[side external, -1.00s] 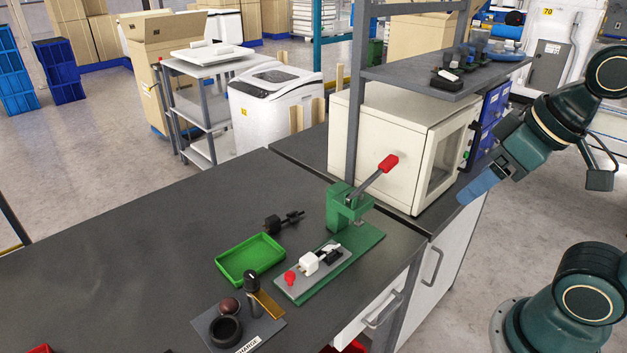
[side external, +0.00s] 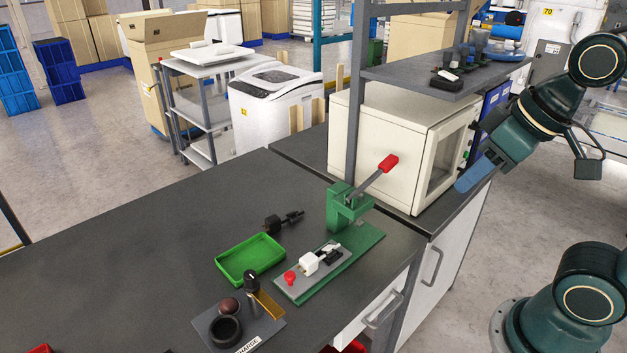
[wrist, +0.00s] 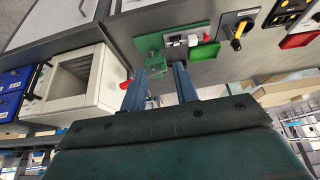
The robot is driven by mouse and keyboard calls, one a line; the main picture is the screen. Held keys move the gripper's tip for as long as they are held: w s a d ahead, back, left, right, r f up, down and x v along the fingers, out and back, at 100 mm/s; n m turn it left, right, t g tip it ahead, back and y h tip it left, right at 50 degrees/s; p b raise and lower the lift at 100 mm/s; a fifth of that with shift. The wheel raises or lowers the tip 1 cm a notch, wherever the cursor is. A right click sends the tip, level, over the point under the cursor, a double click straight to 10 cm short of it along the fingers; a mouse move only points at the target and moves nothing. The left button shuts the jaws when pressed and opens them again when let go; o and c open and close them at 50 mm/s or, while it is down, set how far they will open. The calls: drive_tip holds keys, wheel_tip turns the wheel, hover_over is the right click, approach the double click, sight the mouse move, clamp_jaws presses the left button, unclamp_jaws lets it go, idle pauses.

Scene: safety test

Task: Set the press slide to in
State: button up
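The green press (side external: 345,208) stands on a green base on the dark bench, with its red-tipped lever (side external: 388,164) raised toward upper right. The press slide (side external: 290,281) is a grey plate on that base, with a red knob (side external: 290,278) at its front end and a white block (side external: 309,263) on top. The slide lies out in front of the press column. The press (wrist: 152,60) and slide's red knob (wrist: 207,38) also show in the wrist view. My gripper (side external: 463,186) is in the air right of the press, apart from it. Its fingers (wrist: 160,70) are spread and empty.
A cream cabinet (side external: 385,135) stands behind the press, under a grey shelf (side external: 420,78). A green tray (side external: 250,260) and a dark plate (side external: 265,335) with a black ring and upright pin are left of the slide.

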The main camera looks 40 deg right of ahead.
drive_tip(key=w+a+n+g, duration=0.1)
drive_tip(key=w+a+g, duration=0.15)
drive_tip(key=w, duration=0.45)
drive_tip(key=n+g, duration=0.2)
drive_tip(key=g, duration=0.1)
hover_over(289, 273)
wheel_tip(289, 273, down, 13)
drive_tip(key=shift+f, duration=0.1)
wheel_tip(289, 273, down, 14)
drive_tip(key=shift+r, duration=0.25)
clamp_jaws()
